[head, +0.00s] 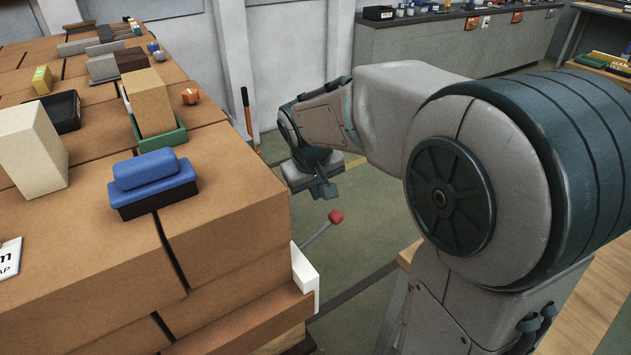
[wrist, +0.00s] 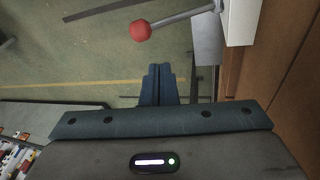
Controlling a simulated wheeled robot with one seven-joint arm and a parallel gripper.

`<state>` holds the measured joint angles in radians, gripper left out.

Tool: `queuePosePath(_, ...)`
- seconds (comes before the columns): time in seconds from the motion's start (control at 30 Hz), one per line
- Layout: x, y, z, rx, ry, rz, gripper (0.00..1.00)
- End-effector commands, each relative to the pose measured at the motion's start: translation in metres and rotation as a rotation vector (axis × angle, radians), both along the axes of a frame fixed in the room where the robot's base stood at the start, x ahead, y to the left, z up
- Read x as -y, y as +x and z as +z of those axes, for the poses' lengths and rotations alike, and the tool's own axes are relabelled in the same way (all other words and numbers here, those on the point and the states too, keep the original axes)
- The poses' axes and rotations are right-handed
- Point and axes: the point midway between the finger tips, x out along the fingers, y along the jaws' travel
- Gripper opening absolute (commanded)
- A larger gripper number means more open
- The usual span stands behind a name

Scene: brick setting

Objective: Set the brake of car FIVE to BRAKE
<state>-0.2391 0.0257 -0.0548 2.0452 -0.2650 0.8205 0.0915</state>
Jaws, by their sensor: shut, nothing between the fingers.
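A brake lever with a red ball knob (head: 336,216) and a thin grey rod sticks out from the side of the brick-laden car, low beside a white bracket (head: 306,278). In the wrist view the red knob (wrist: 141,30) is near the top, with its rod running right to a grey plate by the white part (wrist: 242,22). My gripper (head: 325,190) is shut and empty, above and beyond the knob in the head view. In the wrist view its closed fingers (wrist: 157,80) point toward the knob, apart from it. No lettering for FIVE or BRAKE is readable.
Large brown bricks (head: 215,200) are stacked at left, carrying a blue block on a dark base (head: 152,185), a tan brick in a green tray (head: 150,105) and other items. A grey counter (head: 440,45) stands behind. Floor shows around the lever.

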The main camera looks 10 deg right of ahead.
Motion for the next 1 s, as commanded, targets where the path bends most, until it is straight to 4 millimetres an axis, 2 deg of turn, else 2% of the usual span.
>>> queuePosePath(0.03, 0.002, 0.003, -0.014, -0.005, -0.001, -0.001, 0.0)
queuePosePath(0.13, 0.005, 0.009, -0.033, -0.004, -0.001, 0.0, 0.0)
queuePosePath(0.4, 0.026, 0.012, -0.061, 0.0, 0.0, -0.001, 0.0)
queuePosePath(1.0, 0.03, 0.015, -0.066, -0.003, 0.007, 0.001, 0.0)
